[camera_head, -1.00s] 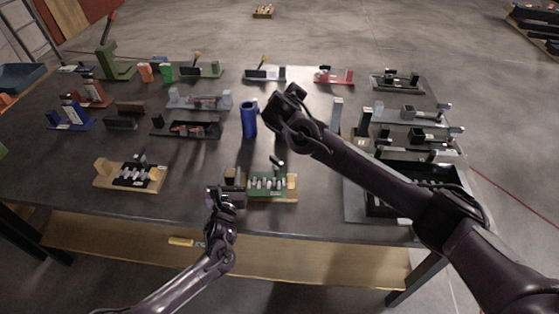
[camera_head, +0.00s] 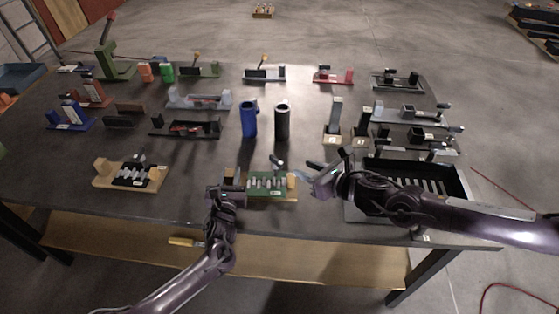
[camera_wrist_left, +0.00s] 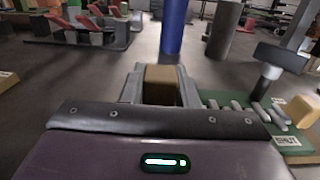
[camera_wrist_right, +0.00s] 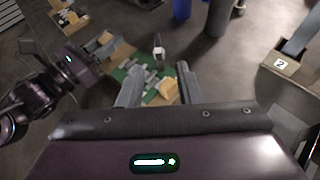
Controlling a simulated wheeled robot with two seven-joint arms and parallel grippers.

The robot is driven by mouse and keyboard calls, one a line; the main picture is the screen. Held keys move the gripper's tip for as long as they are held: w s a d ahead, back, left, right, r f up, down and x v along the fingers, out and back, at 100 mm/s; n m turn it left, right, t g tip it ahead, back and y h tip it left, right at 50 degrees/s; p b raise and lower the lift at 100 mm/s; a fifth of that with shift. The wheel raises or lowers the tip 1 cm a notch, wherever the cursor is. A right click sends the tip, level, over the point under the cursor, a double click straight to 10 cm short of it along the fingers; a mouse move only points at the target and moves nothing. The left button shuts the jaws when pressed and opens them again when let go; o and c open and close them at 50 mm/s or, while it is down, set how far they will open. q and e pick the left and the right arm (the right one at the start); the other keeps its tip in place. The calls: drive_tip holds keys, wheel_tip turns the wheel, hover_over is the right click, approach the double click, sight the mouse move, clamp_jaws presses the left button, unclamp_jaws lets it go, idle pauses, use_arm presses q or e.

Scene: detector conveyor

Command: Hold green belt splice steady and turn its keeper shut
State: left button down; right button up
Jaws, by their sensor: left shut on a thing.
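The green belt splice (camera_head: 266,185) sits on a wooden base near the table's front edge, with several grey teeth in a row. Its keeper (camera_head: 278,166), a dark handle on a post, stands at the back; it shows large in the left wrist view (camera_wrist_left: 280,58), near a label reading "SHUT" (camera_wrist_left: 287,140). My left gripper (camera_head: 231,182) is shut on the wooden end block (camera_wrist_left: 162,85) at the splice's left end. My right gripper (camera_head: 314,178) is open and empty, just right of the splice; in the right wrist view its fingers (camera_wrist_right: 160,90) point toward the splice and keeper.
A blue cylinder (camera_head: 249,119) and a black cylinder (camera_head: 282,122) stand behind the splice. A similar black splice (camera_head: 132,175) lies to the left. A black tray (camera_head: 455,174) is at the right, under my right arm. Numbered blocks (camera_head: 333,138) stand behind my right gripper.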

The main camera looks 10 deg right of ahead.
sight(278, 160)
drive_tip(key=shift+n, duration=0.3)
drive_tip(key=x, duration=1.1)
drive_tip(key=shift+a+f, duration=0.25)
drive_tip(key=shift+f, duration=0.05)
clamp_jaws()
